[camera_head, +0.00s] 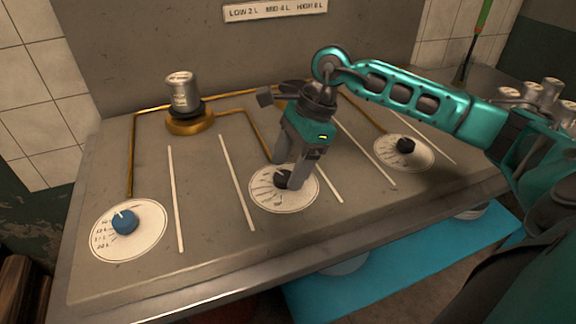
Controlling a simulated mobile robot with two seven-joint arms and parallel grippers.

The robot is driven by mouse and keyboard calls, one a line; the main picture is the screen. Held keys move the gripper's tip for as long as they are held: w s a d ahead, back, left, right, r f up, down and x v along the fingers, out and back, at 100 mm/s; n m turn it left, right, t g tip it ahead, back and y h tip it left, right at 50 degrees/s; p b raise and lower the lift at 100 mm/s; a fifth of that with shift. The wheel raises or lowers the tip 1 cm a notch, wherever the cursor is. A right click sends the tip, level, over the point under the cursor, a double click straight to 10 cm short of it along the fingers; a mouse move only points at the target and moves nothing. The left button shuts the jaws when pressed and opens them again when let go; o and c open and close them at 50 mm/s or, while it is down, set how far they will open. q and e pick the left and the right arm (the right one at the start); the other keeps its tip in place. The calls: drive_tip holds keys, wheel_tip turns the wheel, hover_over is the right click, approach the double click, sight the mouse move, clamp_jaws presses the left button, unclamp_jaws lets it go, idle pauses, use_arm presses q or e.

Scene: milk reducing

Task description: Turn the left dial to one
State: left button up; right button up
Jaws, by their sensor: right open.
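The left dial is a round white plate (147,245) with printed marks and a blue knob (125,222) at the lower left of the grey panel. A small pale mark shows on the knob's upper left; I cannot read its number surely. The middle dial (267,201) is white with a black knob (283,180). My right gripper (287,175) points down over the middle dial, its two grey fingers open on either side of that black knob. I cannot tell whether they touch it. My right gripper is well to the right of the blue knob. My left gripper is out of view.
A metal canister (182,90) on a brass base and brass pipes stand at the panel's back. A right dial (391,152) with a black knob sits below my right arm. Raised pale strips separate the dials. The space around the blue knob is clear.

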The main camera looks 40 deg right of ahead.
drive_tip(key=p+v, duration=0.1)
drive_tip(key=v, duration=1.1)
drive_tip(key=shift+f, duration=0.1)
